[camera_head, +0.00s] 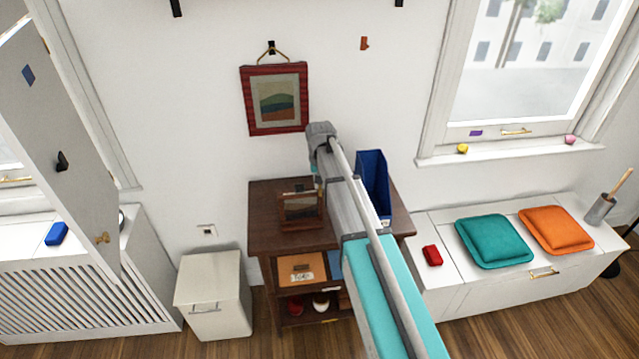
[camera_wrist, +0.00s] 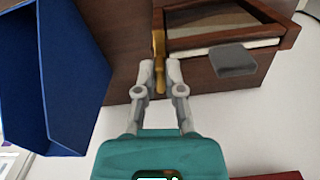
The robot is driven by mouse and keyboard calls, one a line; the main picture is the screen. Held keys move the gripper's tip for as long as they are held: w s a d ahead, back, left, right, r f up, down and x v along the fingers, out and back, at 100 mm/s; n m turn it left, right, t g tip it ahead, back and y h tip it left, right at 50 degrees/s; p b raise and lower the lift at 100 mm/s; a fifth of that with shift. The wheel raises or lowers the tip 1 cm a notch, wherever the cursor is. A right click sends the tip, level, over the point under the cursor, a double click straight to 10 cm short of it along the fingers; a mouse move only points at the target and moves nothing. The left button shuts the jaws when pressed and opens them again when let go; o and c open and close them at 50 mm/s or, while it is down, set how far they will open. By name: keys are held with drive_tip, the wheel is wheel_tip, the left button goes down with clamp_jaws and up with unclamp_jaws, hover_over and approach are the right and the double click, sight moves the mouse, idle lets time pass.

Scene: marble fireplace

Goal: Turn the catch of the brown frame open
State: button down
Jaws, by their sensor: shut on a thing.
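The brown frame (camera_head: 301,209) stands on the dark wooden cabinet (camera_head: 265,237), left of my arm in the head view. In the wrist view the brown frame (camera_wrist: 285,38) fills the upper right, with a pale panel inside its wooden border. A brass catch (camera_wrist: 158,47) runs upright along its left side, its lower end between my fingertips. My gripper (camera_wrist: 165,74) is shut on the catch. A grey flat piece (camera_wrist: 234,61) projects beside the frame's opening. In the head view my arm hides my fingertips and the catch.
A blue upright holder (camera_head: 373,178) stands close to my gripper on the cabinet; it also fills the left of the wrist view (camera_wrist: 75,75). A red picture frame (camera_head: 276,97) hangs on the wall above. The bench at right holds cushions and a red box (camera_head: 432,256).

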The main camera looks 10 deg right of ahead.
drive_tip(key=shift+n, duration=0.8)
drive_tip(key=c, duration=0.7)
unclamp_jaws()
drive_tip(key=shift+c, duration=0.2)
